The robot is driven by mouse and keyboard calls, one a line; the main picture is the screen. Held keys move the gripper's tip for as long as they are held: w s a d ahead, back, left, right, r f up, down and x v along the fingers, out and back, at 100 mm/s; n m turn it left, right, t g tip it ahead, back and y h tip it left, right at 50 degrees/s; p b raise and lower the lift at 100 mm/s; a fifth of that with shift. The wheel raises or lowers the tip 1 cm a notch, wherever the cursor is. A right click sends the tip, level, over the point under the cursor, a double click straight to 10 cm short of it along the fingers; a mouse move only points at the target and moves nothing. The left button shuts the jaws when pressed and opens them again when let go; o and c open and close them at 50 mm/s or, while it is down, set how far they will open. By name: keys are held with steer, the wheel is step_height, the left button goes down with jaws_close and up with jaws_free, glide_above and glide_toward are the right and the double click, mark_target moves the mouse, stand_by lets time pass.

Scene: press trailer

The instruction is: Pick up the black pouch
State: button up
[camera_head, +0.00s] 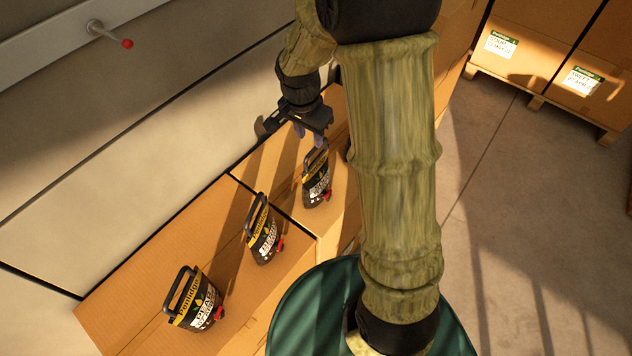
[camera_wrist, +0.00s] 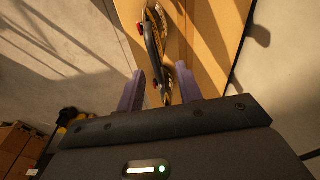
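Three black pouches with yellow bands, white lettering, red caps and dark handles stand on cardboard boxes in the head view: one nearest my gripper (camera_head: 316,182), a middle one (camera_head: 264,240) and one at the lower left (camera_head: 196,306). My gripper (camera_head: 309,137) is at the top end of the nearest pouch, its purple fingers apart. In the wrist view my gripper (camera_wrist: 160,92) is open, and dark pouch parts (camera_wrist: 153,42) show ahead of and between the fingers. I cannot tell whether the fingers touch a pouch.
The cardboard boxes (camera_head: 128,315) form a row along a pale wall (camera_head: 130,130) with a red-tipped lever (camera_head: 127,44). Labelled cartons on a pallet (camera_head: 537,101) stand at the upper right. A green round surface (camera_head: 300,325) is at the bottom. Concrete floor at right is clear.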

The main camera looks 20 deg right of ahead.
glide_above(315, 159)
steer(key=f, duration=0.2)
steer(key=a+f, duration=0.1)
steer(key=f, duration=0.1)
steer(key=shift+w+f, duration=0.1)
steer(key=shift+f, duration=0.25)
steer(key=shift+d, duration=0.1)
steer(key=f, duration=0.2)
steer(key=f+p, duration=0.1)
steer(key=f, duration=0.1)
steer(key=shift+d+f, duration=0.1)
steer(key=shift+d, duration=0.3)
steer(key=shift+f, duration=0.45)
jaws_close()
